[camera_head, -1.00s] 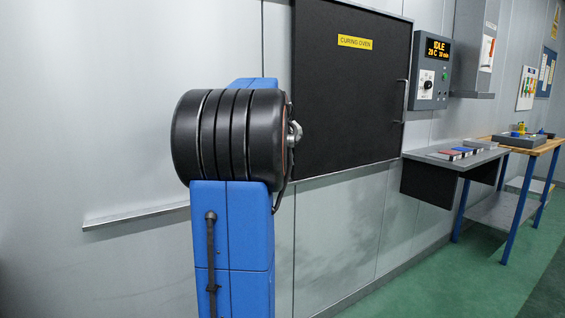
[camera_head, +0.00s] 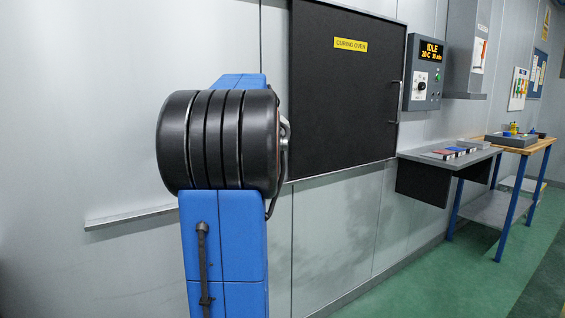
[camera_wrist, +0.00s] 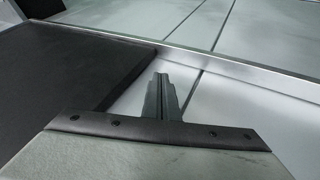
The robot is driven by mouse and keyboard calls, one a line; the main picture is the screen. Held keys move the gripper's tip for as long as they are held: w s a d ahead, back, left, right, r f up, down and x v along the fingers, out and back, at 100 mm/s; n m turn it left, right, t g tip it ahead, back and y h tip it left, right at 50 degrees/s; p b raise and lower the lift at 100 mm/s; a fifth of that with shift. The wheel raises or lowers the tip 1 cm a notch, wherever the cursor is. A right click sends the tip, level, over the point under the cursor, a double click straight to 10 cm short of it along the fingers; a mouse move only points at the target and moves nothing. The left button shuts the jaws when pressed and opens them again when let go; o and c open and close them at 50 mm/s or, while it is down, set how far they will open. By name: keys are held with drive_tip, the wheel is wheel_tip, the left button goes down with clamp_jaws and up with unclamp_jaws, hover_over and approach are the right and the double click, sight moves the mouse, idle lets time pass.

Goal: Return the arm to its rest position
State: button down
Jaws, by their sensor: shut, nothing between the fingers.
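My arm shows in the head view as blue links with a black ribbed joint, standing upright left of the middle. My gripper is hidden behind it there. In the wrist view my gripper (camera_wrist: 162,85) shows its two dark fingers together, with nothing between them. Beyond the fingers are a pale panelled wall and a metal ledge. The dark oven door lies to the left of the fingers, and I cannot tell how far away it is.
The black curing oven door (camera_head: 345,95) is shut in the grey wall behind my arm. A control box (camera_head: 423,72) reading IDLE hangs right of it. A grey shelf (camera_head: 425,182) and a wooden-topped bench (camera_head: 520,146) stand at right. Green floor (camera_head: 430,280) in front of them is clear.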

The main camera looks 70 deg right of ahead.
drive_tip(key=v, duration=0.7)
drive_tip(key=shift+w+a, duration=0.1)
drive_tip(key=shift+a, duration=0.05)
drive_tip(key=w+a+f+n+t+y, duration=0.1)
drive_tip(key=w+a+f, duration=0.3)
drive_tip(key=a, duration=0.7)
drive_tip(key=w+a+f+n+t+y, duration=0.1)
drive_tip(key=w+a+f+n, duration=0.2)
drive_tip(key=a, duration=0.7)
drive_tip(key=w+a+f+t+y, duration=0.1)
drive_tip(key=w+a+f, duration=0.35)
drive_tip(key=a, duration=0.65)
drive_tip(key=s+a+f+n+y, duration=0.1)
drive_tip(key=s+a+f, duration=0.2)
drive_tip(key=a+f, duration=0.3)
drive_tip(key=s+a+f+n+y, duration=0.1)
drive_tip(key=s+a+f, duration=0.3)
drive_tip(key=a, duration=0.7)
drive_tip(key=s+a+f+n+t+y, duration=0.1)
drive_tip(key=s+a+f, duration=0.3)
drive_tip(key=a+f, duration=0.4)
drive_tip(key=shift+s+a+n+y, duration=0.2)
drive_tip(key=shift+a+n+y, duration=0.3)
drive_tip(key=shift+a+y, duration=0.25)
